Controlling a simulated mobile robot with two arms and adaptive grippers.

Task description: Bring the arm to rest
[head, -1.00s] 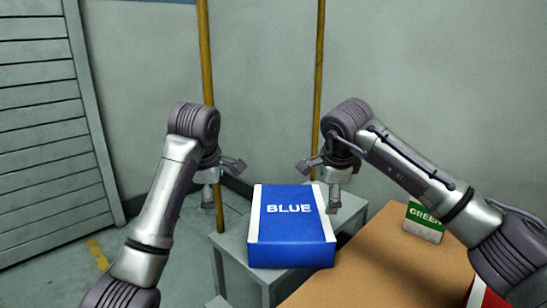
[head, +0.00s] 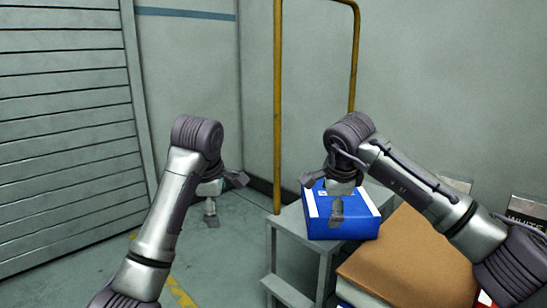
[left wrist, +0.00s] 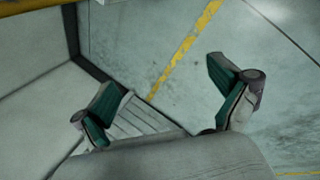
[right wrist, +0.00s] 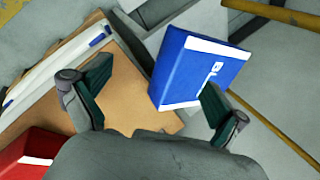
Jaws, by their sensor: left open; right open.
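My left gripper (head: 225,200) is open and empty over the grey floor, left of the steps. Its spread fingers (left wrist: 165,95) show nothing between them in the left wrist view. My right gripper (head: 322,195) is open and in front of the blue box in the head view, hiding part of its label. In the right wrist view my right gripper (right wrist: 150,105) has its fingers apart, with one overlapping the box's edge in the picture. I cannot tell whether they touch. The blue box (head: 352,226) has white side bands and lies on the grey steps.
The grey steps (head: 300,262) have a yellow handrail (head: 277,110). A brown cardboard box (head: 410,255) is right of them. A red box (right wrist: 30,150) shows in the right wrist view. A box marked WHITE (head: 525,212) stands at far right. The floor at left is clear.

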